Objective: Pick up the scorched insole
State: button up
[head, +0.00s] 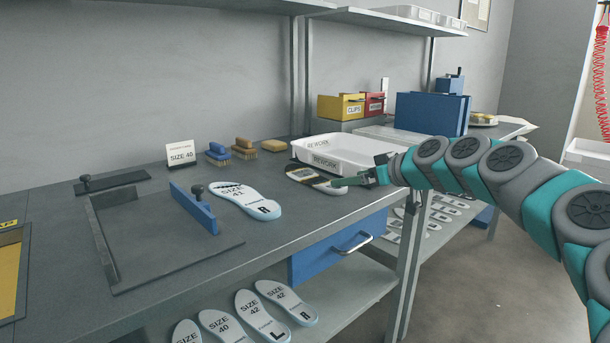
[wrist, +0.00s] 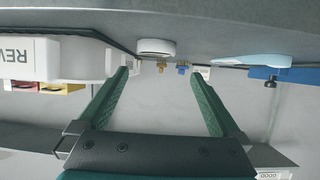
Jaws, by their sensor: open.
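A pale insole with a dark brown patch, which looks like the scorched one (head: 328,187), lies on the grey bench in front of the white REWORK tray. My gripper (head: 336,183) reaches in low from the right, its fingers over or beside this insole's right part; the head view does not settle contact. In the wrist view, my gripper (wrist: 161,80) is open and empty, and an insole (wrist: 155,46) shows end-on beyond the gap between the fingertips. Another insole (head: 252,203), marked SIZE 41 R with dark jagged marks at one end, lies further left.
The REWORK tray (head: 345,145) stands right behind the gripper. Brushes (head: 244,149) and a SIZE 40 card (head: 181,153) stand along the back. A fixture with a blue bar (head: 195,208) is at left. Several insoles (head: 262,314) lie on the shelf below.

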aim_at(323, 183)
jog(key=shift+w+a+f, duration=0.15)
jog(key=shift+w+f, duration=0.1)
jog(key=shift+w, duration=0.35)
jog(key=shift+w+a+f, duration=0.15)
jog(key=shift+w+f, duration=0.05)
jog(key=shift+w, duration=0.4)
jog(key=shift+f+p+x, duration=0.2)
jog(key=shift+p+x, duration=0.6)
jog(key=shift+x, duration=1.95)
jog(key=shift+s, duration=0.15)
jog(key=shift+c, duration=0.2)
jog(key=c, duration=1.1)
